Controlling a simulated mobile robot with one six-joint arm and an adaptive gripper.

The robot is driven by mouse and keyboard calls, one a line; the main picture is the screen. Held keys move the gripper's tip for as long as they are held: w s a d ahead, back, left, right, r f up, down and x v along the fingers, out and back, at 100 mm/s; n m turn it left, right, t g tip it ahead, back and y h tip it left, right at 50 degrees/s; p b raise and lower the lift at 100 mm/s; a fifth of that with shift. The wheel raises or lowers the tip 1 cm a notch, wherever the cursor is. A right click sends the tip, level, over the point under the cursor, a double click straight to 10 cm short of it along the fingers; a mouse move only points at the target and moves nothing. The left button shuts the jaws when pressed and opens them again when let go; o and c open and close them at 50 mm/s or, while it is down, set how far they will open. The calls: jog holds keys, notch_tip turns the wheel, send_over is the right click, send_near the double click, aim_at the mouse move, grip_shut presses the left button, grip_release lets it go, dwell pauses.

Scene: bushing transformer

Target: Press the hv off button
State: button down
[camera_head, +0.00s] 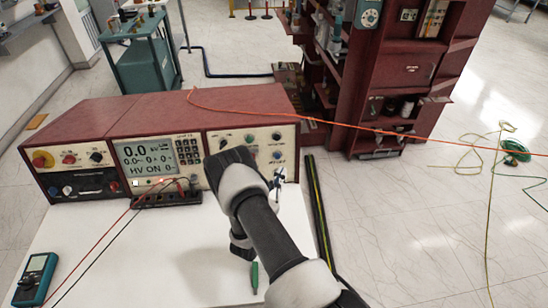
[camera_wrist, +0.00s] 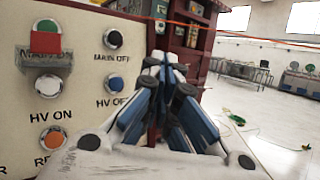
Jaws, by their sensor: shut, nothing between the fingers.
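The HV off button (camera_wrist: 117,84) is a round blue button with a pale rim on the cream panel, with the label "HV OFF" below it. In the head view it appears as a small blue spot (camera_head: 277,155) near the right edge of the console front. My gripper (camera_wrist: 168,68) is shut and empty. Its blue and grey fingers point toward the panel, just right of the button in the wrist view; contact cannot be made out. In the head view my gripper (camera_head: 279,178) is low in front of the panel's right end, below the button.
The dark main off button (camera_wrist: 113,39) is above, the white HV on button (camera_wrist: 48,86) left, and an orange button (camera_wrist: 52,138) lower left. The console display (camera_head: 146,158) reads "HV ON". A multimeter (camera_head: 36,279) and green-handled tool (camera_head: 254,278) lie on the white table (camera_head: 130,255).

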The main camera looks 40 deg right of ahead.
aim_at(276, 160)
jog(key=shift+d, duration=0.1)
jog(key=shift+w+d+f+b, duration=0.35)
jog(key=shift+w+d+b, duration=0.5)
jog(key=shift+w, duration=0.35)
jog(key=shift+w+d+f+b, duration=0.3)
jog(key=shift+w+d+b, duration=0.3)
jog(key=shift+w+b, duration=0.55)
jog(key=shift+w+d+f+b, duration=0.35)
jog(key=shift+w+d+b, duration=0.4)
jog(key=shift+w, duration=0.55)
jog(key=shift+w+d+f+b, duration=0.1)
jog(key=shift+w+d+b, duration=0.1)
jog(key=shift+w+b, duration=0.25)
jog(key=shift+w+d+f+b, duration=0.1)
jog(key=shift+w+d+b, duration=0.2)
jog(key=shift+b, duration=0.2)
jog(key=shift+s+a, duration=0.1)
jog(key=shift+a, duration=0.05)
jog(key=shift+s+a+r+p, duration=0.2)
jog(key=shift+s+a+p, duration=0.15)
jog(key=shift+s+p, duration=0.25)
